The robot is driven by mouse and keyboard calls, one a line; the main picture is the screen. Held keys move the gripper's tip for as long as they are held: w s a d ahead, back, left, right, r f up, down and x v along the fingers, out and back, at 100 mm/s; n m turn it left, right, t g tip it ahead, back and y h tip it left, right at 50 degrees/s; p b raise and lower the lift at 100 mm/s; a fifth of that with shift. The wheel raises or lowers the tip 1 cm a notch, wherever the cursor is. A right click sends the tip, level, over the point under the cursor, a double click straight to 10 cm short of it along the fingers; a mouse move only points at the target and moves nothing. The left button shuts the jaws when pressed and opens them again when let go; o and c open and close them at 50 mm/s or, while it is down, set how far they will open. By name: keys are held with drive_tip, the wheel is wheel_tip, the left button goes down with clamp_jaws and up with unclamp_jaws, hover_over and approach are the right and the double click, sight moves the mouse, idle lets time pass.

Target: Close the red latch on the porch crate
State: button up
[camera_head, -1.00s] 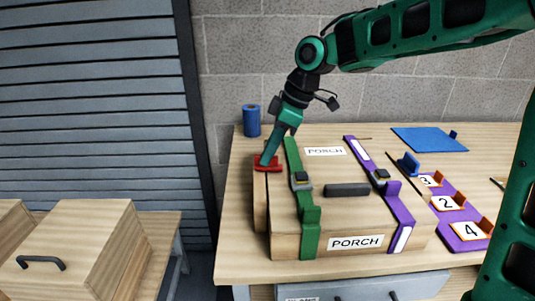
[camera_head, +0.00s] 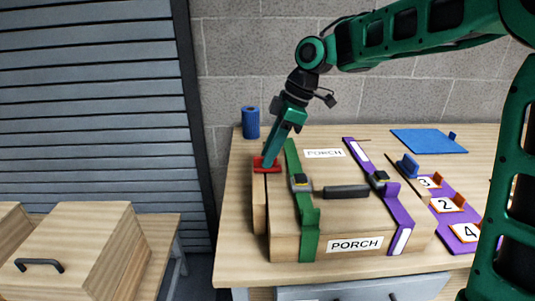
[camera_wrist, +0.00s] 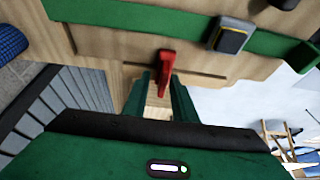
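The wooden porch crate (camera_head: 300,241) sits on the table with "PORCH" labels on its lid and front. Its red latch (camera_head: 258,167) is at the left end, by the seam between the lid and a wooden side piece. My gripper (camera_head: 268,158) is right at the latch and partly covers it. In the wrist view the red latch (camera_wrist: 165,68) stands out from the wood, just ahead of and between the tips of my gripper (camera_wrist: 161,85). The two green fingers are apart, with a gap between them. I cannot tell whether either finger touches the latch.
Green (camera_head: 309,225) and purple (camera_head: 399,208) straps with buckles cross the crate, with a dark handle (camera_head: 346,191) between them. A blue roll (camera_head: 250,122) stands behind left. A purple numbered rack (camera_head: 462,230) and a blue mat (camera_head: 430,141) lie to the right.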

drive_tip(key=shift+s+a, duration=0.1)
drive_tip(key=v, duration=1)
drive_tip(key=shift+r, duration=0.3)
